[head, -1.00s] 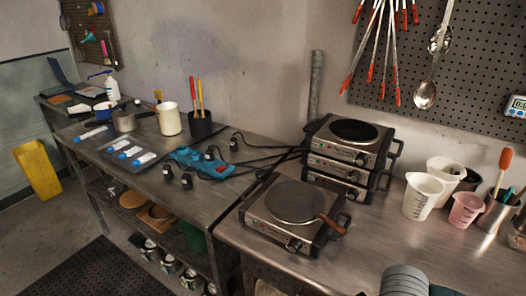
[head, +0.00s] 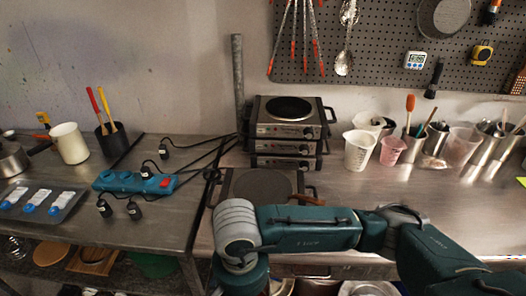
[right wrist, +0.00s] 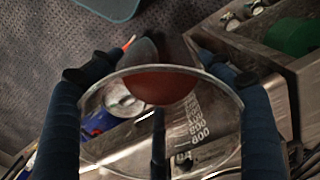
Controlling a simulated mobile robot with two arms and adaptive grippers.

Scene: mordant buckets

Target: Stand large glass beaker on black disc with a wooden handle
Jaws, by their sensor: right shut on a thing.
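A black disc (head: 262,182) lies on the front hot plate, with its wooden handle (head: 300,197) sticking out to the right. My right forearm and wrist cross just in front of that hot plate in the head view, partly covering it. My right gripper (right wrist: 172,58) shows in the right wrist view, shut on a large clear glass beaker (right wrist: 193,122) with white volume marks. The beaker sits between the two fingers, its rim toward the camera. The right gripper and beaker are outside the head view. My left gripper is not in view.
A stack of hot plates (head: 288,130) stands behind the disc. Plastic cups (head: 358,150) and metal pots line the back right. A teal power strip (head: 135,182) with black plugs and cables is on the left table. The steel bench (head: 350,188) between is clear.

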